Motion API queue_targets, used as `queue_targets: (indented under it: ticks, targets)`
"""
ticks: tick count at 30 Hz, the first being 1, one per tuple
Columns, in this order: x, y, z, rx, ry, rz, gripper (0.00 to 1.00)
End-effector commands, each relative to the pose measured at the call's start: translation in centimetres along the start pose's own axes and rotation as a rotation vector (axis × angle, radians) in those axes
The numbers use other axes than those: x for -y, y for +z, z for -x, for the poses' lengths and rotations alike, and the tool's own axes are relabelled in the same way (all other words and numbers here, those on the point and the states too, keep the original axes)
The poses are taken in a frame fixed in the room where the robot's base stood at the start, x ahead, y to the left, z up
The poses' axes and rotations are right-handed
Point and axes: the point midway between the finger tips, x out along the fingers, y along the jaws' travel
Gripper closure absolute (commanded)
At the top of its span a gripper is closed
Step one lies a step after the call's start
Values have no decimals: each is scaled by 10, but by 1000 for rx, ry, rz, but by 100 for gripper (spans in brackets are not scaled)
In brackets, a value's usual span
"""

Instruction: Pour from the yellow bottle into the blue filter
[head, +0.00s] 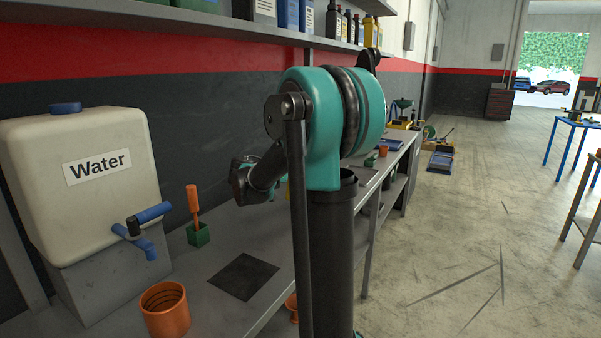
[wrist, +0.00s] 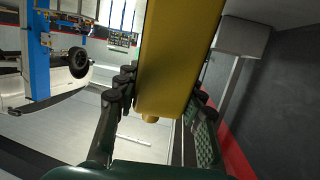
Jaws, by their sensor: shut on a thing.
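In the wrist view a yellow bottle (wrist: 175,55) is between the dark fingers of my gripper (wrist: 162,92), which is shut on it. The bottle's narrow neck end points toward the bottom of that picture. I cannot tell its exact tilt or whether liquid is flowing. In the head view my own arm hides most of the gripper and the bottle. I cannot make out the blue filter for certain in either view. A flat blue item (head: 390,145) lies farther along the bench, partly behind my arm.
A water tank (head: 92,205) with a blue tap stands on the grey bench. An orange cup (head: 165,309), a dark mat (head: 244,277) and a green holder (head: 198,234) are near it. A shelf of bottles runs above. The floor at right is largely clear.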

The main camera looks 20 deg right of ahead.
Motion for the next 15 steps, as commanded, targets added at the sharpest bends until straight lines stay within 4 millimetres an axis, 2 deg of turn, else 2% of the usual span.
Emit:
queue_targets:
  ticks: [5,15]
  targets:
    - [0,7,0,49,1,1,100]
    - [0,42,3,268,1,-1,100]
